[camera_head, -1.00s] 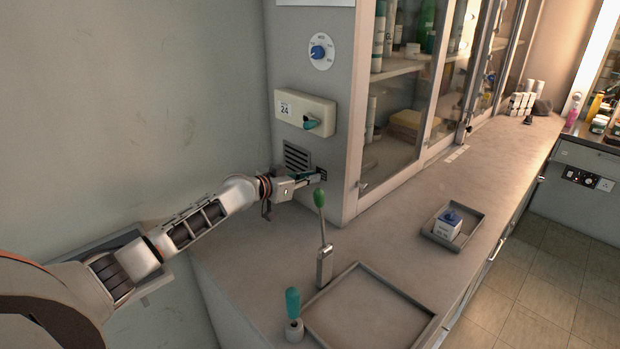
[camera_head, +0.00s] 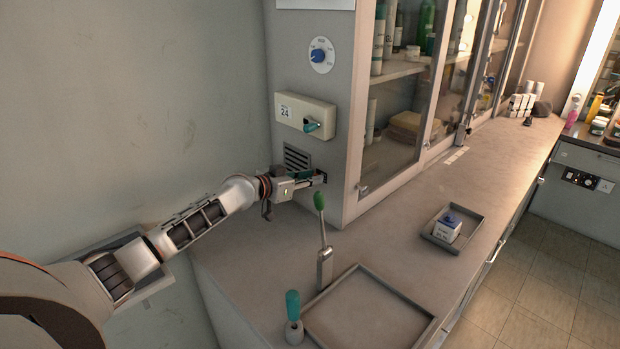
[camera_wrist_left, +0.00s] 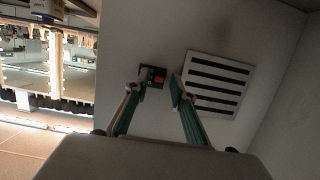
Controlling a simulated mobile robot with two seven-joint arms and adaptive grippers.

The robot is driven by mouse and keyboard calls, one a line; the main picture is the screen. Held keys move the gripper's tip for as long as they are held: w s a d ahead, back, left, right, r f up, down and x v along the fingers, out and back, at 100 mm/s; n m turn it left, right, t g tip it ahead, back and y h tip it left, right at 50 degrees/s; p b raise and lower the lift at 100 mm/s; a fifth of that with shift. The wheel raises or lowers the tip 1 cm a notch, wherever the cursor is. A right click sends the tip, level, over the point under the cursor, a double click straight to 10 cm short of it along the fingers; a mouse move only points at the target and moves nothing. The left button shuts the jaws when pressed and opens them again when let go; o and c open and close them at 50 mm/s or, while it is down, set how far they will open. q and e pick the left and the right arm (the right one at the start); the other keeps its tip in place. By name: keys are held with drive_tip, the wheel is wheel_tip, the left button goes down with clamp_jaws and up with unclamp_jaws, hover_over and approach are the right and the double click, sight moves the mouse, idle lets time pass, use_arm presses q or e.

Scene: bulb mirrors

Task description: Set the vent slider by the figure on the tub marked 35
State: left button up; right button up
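The slotted vent (camera_head: 297,159) is on the side of the grey cabinet, and in the left wrist view its dark slats (camera_wrist_left: 218,84) show at the right. Beside it is a small dark plate with an orange part (camera_wrist_left: 157,79), probably the slider. My left gripper (camera_head: 313,178) is at this plate. In the left wrist view its teal-padded fingers (camera_wrist_left: 157,92) stand apart, with the plate showing between their tips; contact cannot be told. A small white tub with a blue knob on top (camera_head: 447,230) stands in a grey tray; its printing is too small to read. My right gripper is not in view.
Above the vent are a cream box marked 24 with a teal knob (camera_head: 305,117) and a blue dial (camera_head: 321,55). A green-tipped lever (camera_head: 323,235), a teal-handled stick (camera_head: 293,312) and an empty tray (camera_head: 368,310) are on the counter.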

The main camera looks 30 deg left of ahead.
use_arm(q)
drive_tip(key=p+v, duration=0.3)
drive_tip(key=v, duration=0.3)
idle(0.4)
drive_tip(key=v, duration=1.2)
